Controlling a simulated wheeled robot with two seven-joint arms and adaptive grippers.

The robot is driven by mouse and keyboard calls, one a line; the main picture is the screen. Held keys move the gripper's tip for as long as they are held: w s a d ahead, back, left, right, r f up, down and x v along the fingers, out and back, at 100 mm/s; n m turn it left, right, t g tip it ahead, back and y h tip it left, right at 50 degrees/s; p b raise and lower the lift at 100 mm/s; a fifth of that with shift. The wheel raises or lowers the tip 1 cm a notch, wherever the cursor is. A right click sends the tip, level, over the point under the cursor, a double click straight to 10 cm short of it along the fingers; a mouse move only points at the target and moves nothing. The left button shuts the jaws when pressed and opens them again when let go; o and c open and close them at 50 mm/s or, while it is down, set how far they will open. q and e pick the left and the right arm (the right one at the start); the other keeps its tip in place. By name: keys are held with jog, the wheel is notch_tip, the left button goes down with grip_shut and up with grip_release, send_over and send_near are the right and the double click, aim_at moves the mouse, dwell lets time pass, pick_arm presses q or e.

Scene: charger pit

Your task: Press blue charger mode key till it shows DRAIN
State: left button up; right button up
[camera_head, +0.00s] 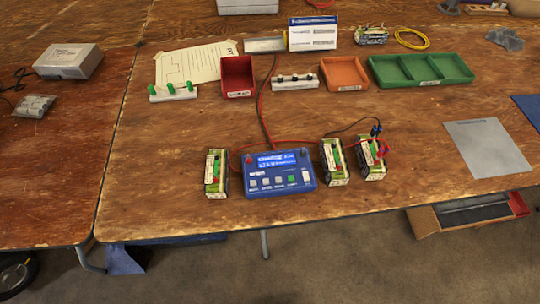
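The blue charger (311,186) sits near the front edge of the wooden table. Its lit blue display (278,160) shows white text that is too small to read. Along its lower front is a row of keys, including several pale ones and a green key (292,179). The key labels are too small to tell which is the mode key.
A battery pack (216,174) stands left of the charger; two more, a nearer one (334,162) and a farther one (371,158), stand right. Red and dark leads run around them. Red (237,77), orange (344,73) and green (421,70) trays lie behind. Table front-left is clear.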

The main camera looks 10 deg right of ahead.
grip_shut()
dwell(1.2)
